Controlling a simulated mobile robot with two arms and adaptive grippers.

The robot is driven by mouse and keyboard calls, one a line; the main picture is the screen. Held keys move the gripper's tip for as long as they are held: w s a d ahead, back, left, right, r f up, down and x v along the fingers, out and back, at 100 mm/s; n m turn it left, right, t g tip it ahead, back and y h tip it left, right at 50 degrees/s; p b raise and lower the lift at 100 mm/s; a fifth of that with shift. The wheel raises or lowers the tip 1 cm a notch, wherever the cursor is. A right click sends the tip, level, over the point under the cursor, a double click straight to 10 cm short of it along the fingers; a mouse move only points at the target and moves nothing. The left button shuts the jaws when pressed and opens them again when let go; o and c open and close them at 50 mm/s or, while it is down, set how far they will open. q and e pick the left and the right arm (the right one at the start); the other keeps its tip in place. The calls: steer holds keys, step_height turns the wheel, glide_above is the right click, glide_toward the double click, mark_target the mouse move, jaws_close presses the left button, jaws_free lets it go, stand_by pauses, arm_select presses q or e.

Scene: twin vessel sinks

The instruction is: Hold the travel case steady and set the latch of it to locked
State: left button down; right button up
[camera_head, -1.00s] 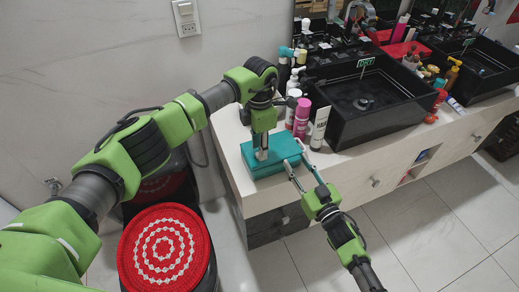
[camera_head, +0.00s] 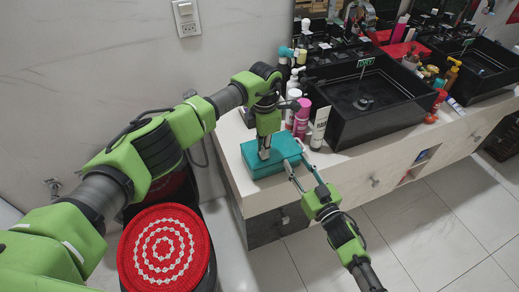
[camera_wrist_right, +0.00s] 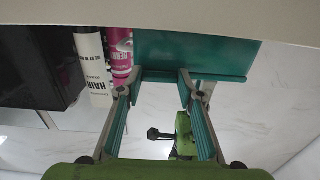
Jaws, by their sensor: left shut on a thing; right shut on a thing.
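The teal travel case (camera_head: 257,170) lies flat on the white counter near its front left corner. It also shows in the right wrist view (camera_wrist_right: 205,52). My left gripper (camera_head: 264,153) points straight down onto the top of the case, shut on what seems to be its small latch; the fingers hide the latch, so its setting cannot be read. My right gripper (camera_head: 294,164) comes from the front right, its two fingertips apart and shut on the case's near right part. These fingertips also show in the right wrist view (camera_wrist_right: 158,75), against the teal wall.
Bottles, a pink can (camera_head: 301,118) and a white tube (camera_head: 319,128) stand close behind the case. A black vessel sink (camera_head: 345,128) is to the right. A red-topped round stool (camera_head: 165,250) stands on the floor at the left. The counter's front edge runs just before the case.

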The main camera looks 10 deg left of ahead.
arm_select(q)
steer(key=shift+w+d, duration=0.55)
steer(key=shift+d, duration=0.35)
arm_select(e)
steer(key=shift+a, duration=0.1)
arm_select(q)
steer(key=c, duration=2)
jaws_free()
steer(key=shift+d, duration=0.1)
steer(key=shift+c, duration=0.2)
steer(key=shift+r, duration=0.25)
step_height(320, 180, up, 12)
steer(key=shift+f, duration=0.2)
